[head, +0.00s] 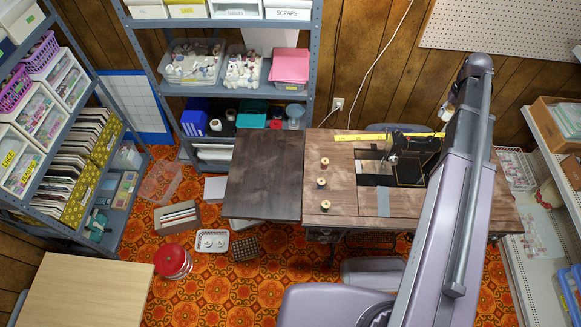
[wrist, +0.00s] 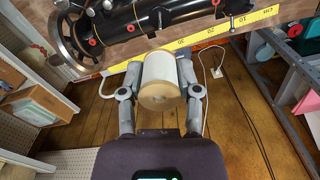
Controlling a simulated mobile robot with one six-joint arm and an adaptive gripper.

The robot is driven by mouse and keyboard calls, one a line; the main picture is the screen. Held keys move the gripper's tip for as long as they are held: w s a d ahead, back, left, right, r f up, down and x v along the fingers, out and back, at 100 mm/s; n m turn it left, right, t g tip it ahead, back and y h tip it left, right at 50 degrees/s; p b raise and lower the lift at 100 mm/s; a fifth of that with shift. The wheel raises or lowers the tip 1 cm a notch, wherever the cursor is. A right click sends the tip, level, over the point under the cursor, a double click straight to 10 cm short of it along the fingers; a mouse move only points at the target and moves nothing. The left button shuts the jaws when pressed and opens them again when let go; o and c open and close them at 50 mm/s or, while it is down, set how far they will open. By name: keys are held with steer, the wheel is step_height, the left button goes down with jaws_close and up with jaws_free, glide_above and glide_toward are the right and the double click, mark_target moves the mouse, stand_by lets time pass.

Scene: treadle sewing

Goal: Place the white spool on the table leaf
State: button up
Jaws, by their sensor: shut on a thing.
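The white spool (wrist: 160,72), with white sides and a tan end, is between the two fingers of my gripper (wrist: 160,85) in the wrist view. The fingers are closed on its sides, and it is held up near the black sewing machine and yellow tape. The table leaf (head: 263,175) is the dark, flat wooden panel at the left side of the sewing table. Its top is bare. My gripper is well to the right of it.
The sewing table (head: 340,205) carries several small wooden spools, including one (head: 325,162) near the leaf. The black sewing machine (head: 412,160) and a yellow measuring tape (head: 388,137) are at the right. Shelves (head: 240,135) stand behind the leaf. A red stool (head: 172,261) is on the floor.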

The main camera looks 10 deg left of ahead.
step_height(320, 180, down, 4)
steer(key=b, duration=0.3)
steer(key=shift+s, duration=0.15)
stand_by(0.3)
